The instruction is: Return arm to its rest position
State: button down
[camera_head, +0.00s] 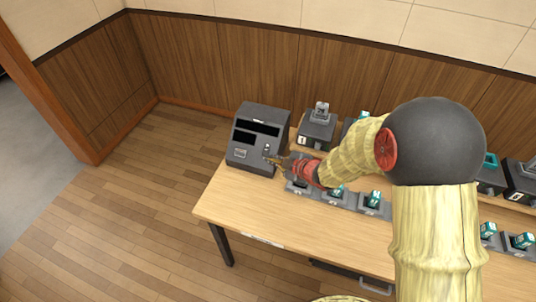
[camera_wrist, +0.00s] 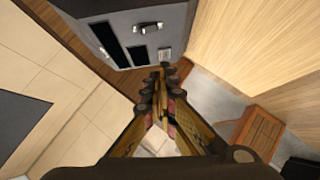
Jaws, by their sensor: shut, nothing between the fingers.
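My gripper (camera_head: 274,160) is at the front of a dark grey console box (camera_head: 246,164) at the left end of the table. Its fingertips are close to the small switch on the box's face; I cannot tell whether they touch it. In the wrist view my gripper (camera_wrist: 162,72) has its fingers together at the tips, with nothing between them. The box (camera_wrist: 172,22) fills the top of that view, with dark slots and a small light plate. My arm reaches in from the right and hides part of the table.
The wooden table (camera_head: 225,205) has a row of fader units (camera_head: 337,193) with teal knobs along its front. More units, such as the one with a grey knob (camera_head: 318,128), stand behind. A wood-panelled wall (camera_head: 210,62) is close behind. The floor (camera_head: 120,215) at left is clear.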

jog(key=shift+s+d+r, duration=0.2)
jog(key=shift+s+d, duration=0.2)
jog(key=shift+s, duration=0.15)
jog(key=s+d+f+m+g+h, duration=0.2)
jog(key=s+d+f+m+h, duration=0.15)
jog(key=d+f, duration=0.35)
jog(key=s+d+r+m+g+h, duration=0.2)
jog(key=s+d+r+m+h, duration=0.3)
jog(key=s+d+r+m, duration=0.4)
jog(key=s+r+m+y, duration=0.1)
jog(key=s+r+m, duration=0.3)
jog(key=s+r, duration=1.4)
notch_tip(320, 180, up, 3)
jog(key=shift+a+r+m+t+y, duration=0.1)
jog(key=shift+a+m+t+y, duration=0.15)
jog(key=shift+m+t+y, duration=0.15)
